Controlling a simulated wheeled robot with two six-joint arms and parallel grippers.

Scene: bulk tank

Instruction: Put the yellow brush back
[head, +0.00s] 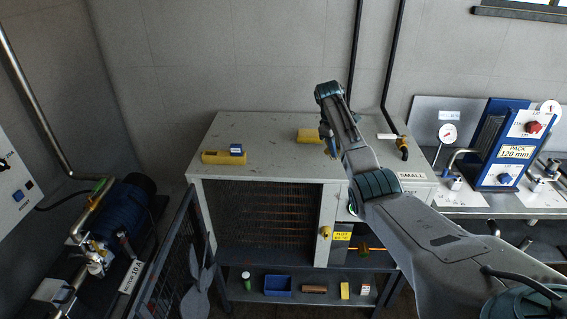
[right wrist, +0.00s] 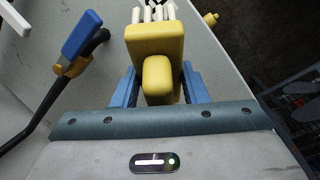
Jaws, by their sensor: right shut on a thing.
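The yellow brush shows in the right wrist view (right wrist: 155,45) as a yellow block with a stubby handle and white bristles at its far end. My right gripper (right wrist: 157,88) is shut on its handle, one blue finger on each side. In the head view the right gripper (head: 327,138) hangs over the cabinet's top, partly hidden by its own wrist. A yellow body (head: 310,135), apparently the brush, shows beside it. I cannot tell whether the brush touches the top. My left gripper is not in view.
A yellow block with a blue piece (head: 222,157) lies at the left of the cabinet top (head: 265,130). The middle of the top is clear. A blue tray (head: 278,286) sits on the lower shelf.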

